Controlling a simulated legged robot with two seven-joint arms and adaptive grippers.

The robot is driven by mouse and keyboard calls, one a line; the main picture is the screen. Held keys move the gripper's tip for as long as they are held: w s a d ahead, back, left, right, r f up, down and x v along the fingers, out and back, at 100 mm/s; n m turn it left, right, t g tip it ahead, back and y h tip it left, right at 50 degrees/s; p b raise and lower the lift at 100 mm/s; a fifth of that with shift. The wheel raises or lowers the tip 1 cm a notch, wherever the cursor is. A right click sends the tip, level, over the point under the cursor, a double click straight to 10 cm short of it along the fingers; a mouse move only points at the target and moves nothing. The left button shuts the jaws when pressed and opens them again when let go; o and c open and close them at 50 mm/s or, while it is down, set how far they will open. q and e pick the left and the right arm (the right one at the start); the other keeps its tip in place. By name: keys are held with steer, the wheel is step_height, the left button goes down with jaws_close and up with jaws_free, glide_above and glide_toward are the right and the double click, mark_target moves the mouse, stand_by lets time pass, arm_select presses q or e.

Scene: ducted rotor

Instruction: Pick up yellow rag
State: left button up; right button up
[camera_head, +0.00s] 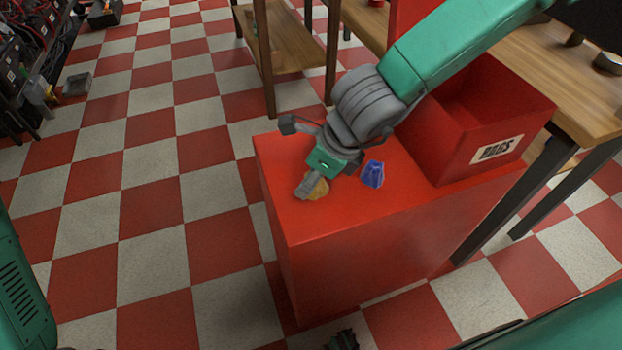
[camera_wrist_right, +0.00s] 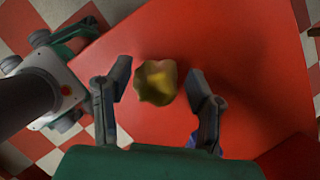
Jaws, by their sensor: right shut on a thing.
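The yellow rag (camera_head: 319,189) is a small crumpled cloth on the red box top (camera_head: 285,215), partly hidden by my right gripper (camera_head: 328,178). In the right wrist view the yellow rag (camera_wrist_right: 156,82) sits between the two fingers of my right gripper (camera_wrist_right: 159,86). A blue rag (camera_head: 373,174) lies just right of the gripper.
A red bin (camera_head: 450,158) with a label stands at the right of the box top. Wooden tables (camera_head: 283,50) stand behind and to the right. Cluttered equipment (camera_head: 35,50) fills the far left. The checkered floor (camera_head: 150,180) left of the box is clear.

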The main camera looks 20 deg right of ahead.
step_height(320, 180, up, 26)
steer(key=p, duration=1)
steer(key=shift+d+f, duration=0.25)
steer(key=shift+d, duration=0.05)
steer(key=shift+o, duration=0.6)
steer(key=shift+a+f, duration=0.1)
